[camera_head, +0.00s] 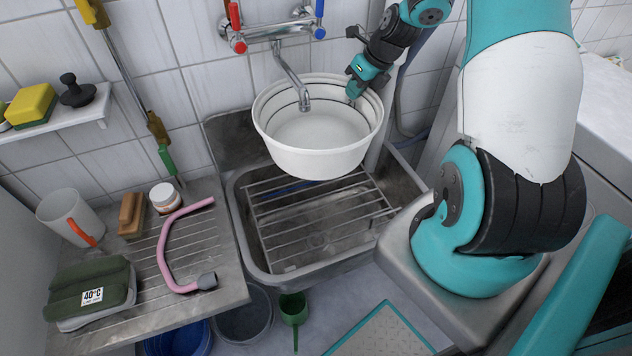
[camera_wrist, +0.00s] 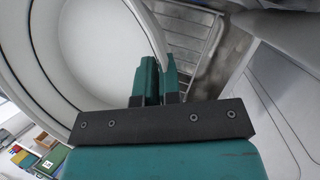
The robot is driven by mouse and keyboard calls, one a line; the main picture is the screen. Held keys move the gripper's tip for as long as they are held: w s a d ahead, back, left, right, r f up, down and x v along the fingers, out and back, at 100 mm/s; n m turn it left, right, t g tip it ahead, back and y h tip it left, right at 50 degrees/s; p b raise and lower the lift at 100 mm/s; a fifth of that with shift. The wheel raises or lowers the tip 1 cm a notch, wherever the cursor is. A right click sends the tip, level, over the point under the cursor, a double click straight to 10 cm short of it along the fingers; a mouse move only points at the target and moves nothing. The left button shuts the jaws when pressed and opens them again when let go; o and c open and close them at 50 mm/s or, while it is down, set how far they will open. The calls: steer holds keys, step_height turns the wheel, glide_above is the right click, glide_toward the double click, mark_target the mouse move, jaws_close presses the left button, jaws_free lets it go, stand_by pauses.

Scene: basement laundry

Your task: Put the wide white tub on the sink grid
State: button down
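The wide white tub (camera_head: 318,160) is in the air over the sink, roughly level, its inside empty in the head view. My gripper (camera_head: 355,90) is shut on its rim at the right back. In the wrist view my gripper's two fingers (camera_wrist: 157,80) are close together with the tub's wall (camera_wrist: 90,50) between them. The sink grid (camera_head: 290,225) is a wire rack in the metal sink, below the tub; its back part is hidden by the tub. The grid also shows in the wrist view (camera_wrist: 192,32), right of the tub.
The tap spout (camera_head: 291,75) reaches over the tub's opening. The sink rim (camera_head: 245,235) surrounds the grid. The drainboard on the left holds a mug (camera_head: 68,215), a brush (camera_head: 131,214), a jar (camera_head: 165,197), a pink hose (camera_head: 165,250) and a green pack (camera_head: 90,290).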

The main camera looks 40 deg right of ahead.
step_height(320, 180, down, 20)
steer(key=b, duration=0.1)
steer(key=shift+w+a+r, duration=0.15)
steer(key=shift+a+r, duration=0.1)
steer(key=c, duration=1.3)
jaws_free()
steer(key=shift+r, duration=0.1)
steer(key=v, duration=1.2)
